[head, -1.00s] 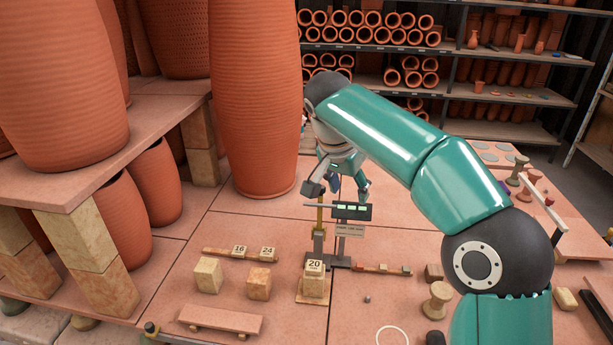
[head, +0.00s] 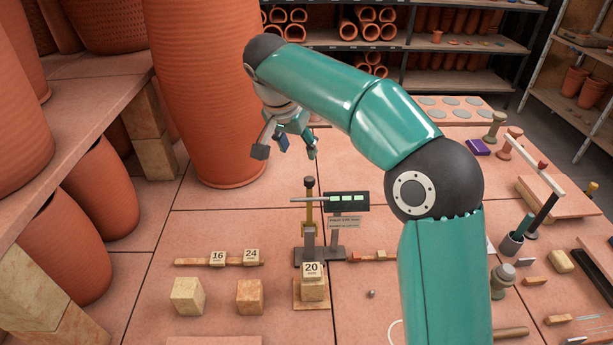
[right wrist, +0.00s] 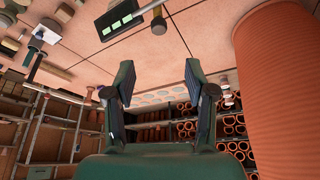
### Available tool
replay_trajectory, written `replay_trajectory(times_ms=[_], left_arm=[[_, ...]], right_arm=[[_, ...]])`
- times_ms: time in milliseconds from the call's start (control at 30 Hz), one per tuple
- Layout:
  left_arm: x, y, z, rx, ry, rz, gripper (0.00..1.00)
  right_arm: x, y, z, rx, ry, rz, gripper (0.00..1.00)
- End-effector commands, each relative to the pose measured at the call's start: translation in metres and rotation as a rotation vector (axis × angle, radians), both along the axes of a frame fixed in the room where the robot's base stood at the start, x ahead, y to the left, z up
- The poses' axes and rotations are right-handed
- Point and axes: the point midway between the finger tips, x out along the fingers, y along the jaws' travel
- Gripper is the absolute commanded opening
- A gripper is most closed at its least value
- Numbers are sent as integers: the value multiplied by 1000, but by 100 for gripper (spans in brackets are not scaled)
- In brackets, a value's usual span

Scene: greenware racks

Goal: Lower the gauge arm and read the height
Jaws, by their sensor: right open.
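The height gauge stands mid-table in the head view, with a brass-coloured post (head: 309,212), a dark knob on top and a dark base. Its thin, level gauge arm (head: 303,200) points left from a dark display box (head: 347,202) with lit green segments. I cannot read a number there. The display also shows in the right wrist view (right wrist: 122,18). A block marked 20 (head: 313,283) sits on a small wooden plate in front of the post. My right gripper (head: 286,152) is open and empty, above and behind the gauge. My left gripper is not in view.
Blocks marked 16 (head: 218,257) and 24 (head: 252,256) sit on a strip to the left, behind two plain blocks (head: 187,295). A tall clay vessel (head: 205,90) stands close behind my right gripper. Tools and pots crowd the right side of the table.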

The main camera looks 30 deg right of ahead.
Motion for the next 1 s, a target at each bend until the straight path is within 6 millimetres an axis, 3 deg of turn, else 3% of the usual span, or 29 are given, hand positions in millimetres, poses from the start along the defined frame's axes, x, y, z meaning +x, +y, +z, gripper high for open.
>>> replay_trajectory(times_ms=[533,733,1000], left_arm=[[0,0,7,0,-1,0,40],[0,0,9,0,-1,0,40],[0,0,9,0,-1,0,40]], right_arm=[[18,-42,-104,1,5,-9,55],[22,-49,-122,0,2,-8,55],[24,-50,-127,0,0,-9,55]])
